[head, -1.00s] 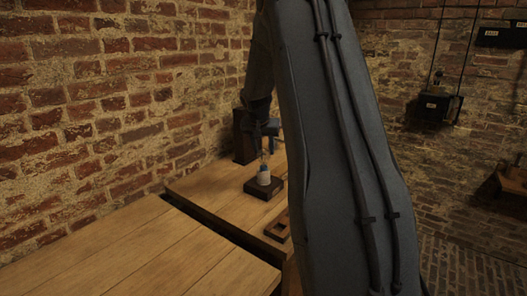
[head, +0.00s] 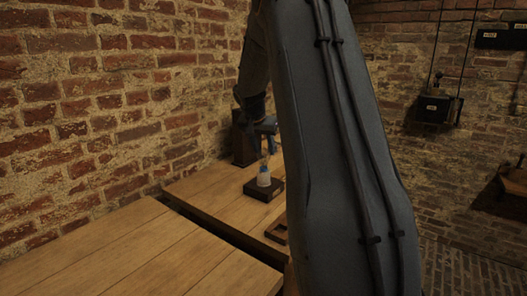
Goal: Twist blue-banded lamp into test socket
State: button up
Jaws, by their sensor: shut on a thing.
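The blue-banded lamp (head: 264,168) stands upright in a pale socket on a dark square block (head: 275,193) on the far part of the wooden bench. Its upper part is pale and thin in this view. My gripper (head: 265,150) is just above and around the lamp's top, pointing down, and is shut on the lamp. The fingertips are small and dark, so the exact contact is hard to see. How deep the lamp's base sits in the socket is hidden.
A dark upright box (head: 241,145) stands behind the gripper by the brick wall. A small wooden tray (head: 277,232) lies nearer, partly covered by my arm. A dark gap divides the bench. The near bench top (head: 130,255) is clear.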

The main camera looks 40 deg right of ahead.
jog(key=shift+m+g+b, duration=0.4)
jog(key=shift+m+b, duration=0.7)
jog(key=shift+b, duration=0.55)
jog(key=shift+f+m+g+h+b, duration=0.1)
jog(key=shift+m+g+h+b, duration=0.3)
jog(key=shift+m+b, duration=0.35)
jog(key=shift+m+g+b, duration=0.6)
jog(key=shift+m+b, duration=0.4)
jog(key=shift+m, duration=0.15)
jog(key=shift+m+g+b, duration=0.3)
jog(key=shift+m+g, duration=0.4)
jog(key=shift+m, duration=0.6)
jog(key=shift+c, duration=0.2)
jog(key=shift+m+g, duration=0.6)
jog(key=shift+m, duration=0.6)
jog(key=m+g, duration=0.1)
jog(key=m, duration=0.2)
jog(key=shift+y, duration=0.4)
